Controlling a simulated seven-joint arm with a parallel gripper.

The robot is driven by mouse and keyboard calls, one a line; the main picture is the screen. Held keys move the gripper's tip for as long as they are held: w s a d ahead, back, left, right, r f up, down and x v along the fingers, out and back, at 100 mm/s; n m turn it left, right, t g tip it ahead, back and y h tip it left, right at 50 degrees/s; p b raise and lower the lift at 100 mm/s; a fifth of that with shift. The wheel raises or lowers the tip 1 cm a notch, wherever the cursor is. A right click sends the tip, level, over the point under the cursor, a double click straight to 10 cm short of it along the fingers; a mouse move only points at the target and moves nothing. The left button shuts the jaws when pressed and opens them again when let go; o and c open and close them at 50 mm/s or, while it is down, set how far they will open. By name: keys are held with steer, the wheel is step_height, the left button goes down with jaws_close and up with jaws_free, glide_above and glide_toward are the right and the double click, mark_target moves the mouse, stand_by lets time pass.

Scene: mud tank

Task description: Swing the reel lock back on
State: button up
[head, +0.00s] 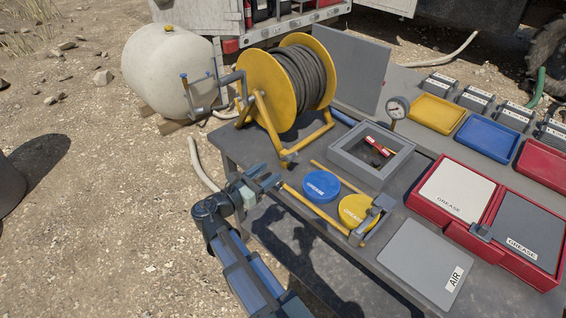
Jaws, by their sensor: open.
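A yellow reel (257,88) wound with dark hose stands upright in a yellow tube frame (318,135) on the table's far left corner. Grey bars and a blue-tipped crank handle (185,82) stick out from the reel's left side. I cannot tell for certain which small part there is the reel lock. My gripper (272,180) is open and empty, in front of and below the reel, near the frame's front foot. It is apart from the reel and the crank. Whether it touches the frame's foot is unclear.
A blue lid (321,186) and a yellow lid (360,211) lie right of my gripper. A yellow bar with a grey clamp (372,220) lies in front. A grey open box (343,158), a gauge (396,108) and a red grease case (455,224) stand farther right. Bare ground lies left.

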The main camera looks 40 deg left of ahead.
mark_target(287, 160)
steer(key=shift+w, duration=3.45)
jaws_close()
